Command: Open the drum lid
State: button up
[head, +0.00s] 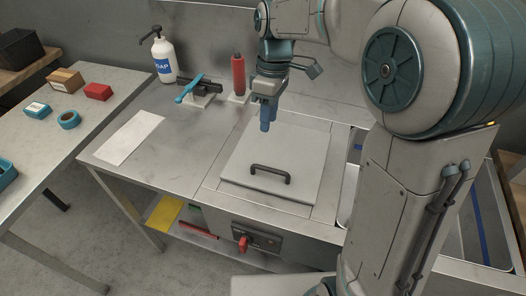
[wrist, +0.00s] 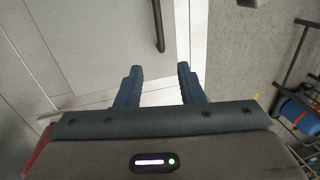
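The lid (head: 285,155) is a flat grey square panel set in the bench top, lying closed. A dark bar handle (head: 270,174) stands near its front edge. In the wrist view part of the lid (wrist: 110,35) shows, with the handle (wrist: 158,25) at the top edge, partly cut off. My gripper (head: 268,122) points down above the lid's back left part, away from the handle. In the wrist view its two blue fingers (wrist: 160,72) are apart with nothing between them. The height above the lid is hard to tell.
Behind stand a soap bottle (head: 164,57), a red bottle (head: 238,75) and a blue-handled tool (head: 190,88). A white sheet (head: 128,137) lies left. A red knob (head: 243,244) sits on the front panel. A sink-like basin (head: 349,190) opens right of the lid.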

jog(key=f, duration=0.4)
jog(key=s+a+f, duration=0.1)
jog(key=f, duration=0.4)
jog(key=s+f, duration=0.1)
jog(key=f, duration=0.3)
jog(key=shift+s+a+f, duration=0.1)
jog(key=shift+a+f, duration=0.05)
jog(key=shift+f, duration=0.15)
grip_shut()
